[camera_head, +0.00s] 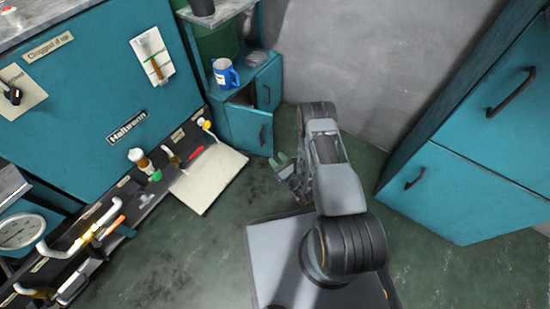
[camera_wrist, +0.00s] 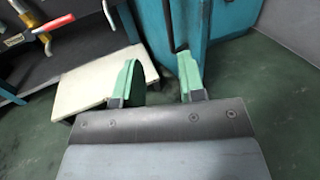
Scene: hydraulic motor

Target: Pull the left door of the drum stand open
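The drum stand (camera_head: 268,62) is a teal cabinet at the top centre of the head view, holding a green drum (camera_head: 215,42). Its left door (camera_head: 244,128) stands partly open, with a dark gap above its top edge and a dark handle (camera_head: 262,135) on its face. My gripper (camera_head: 283,166) is low in front of the left door. In the wrist view my gripper (camera_wrist: 158,80) has its green fingers apart with nothing between them. A dark upright bar, likely the handle (camera_wrist: 170,28), shows just beyond the right finger.
A pale board (camera_head: 208,182) lies left of my gripper, beside a tool shelf (camera_head: 150,195). A teal cabinet (camera_head: 470,150) stands at the right. Green floor (camera_head: 185,255) is clear at the lower left.

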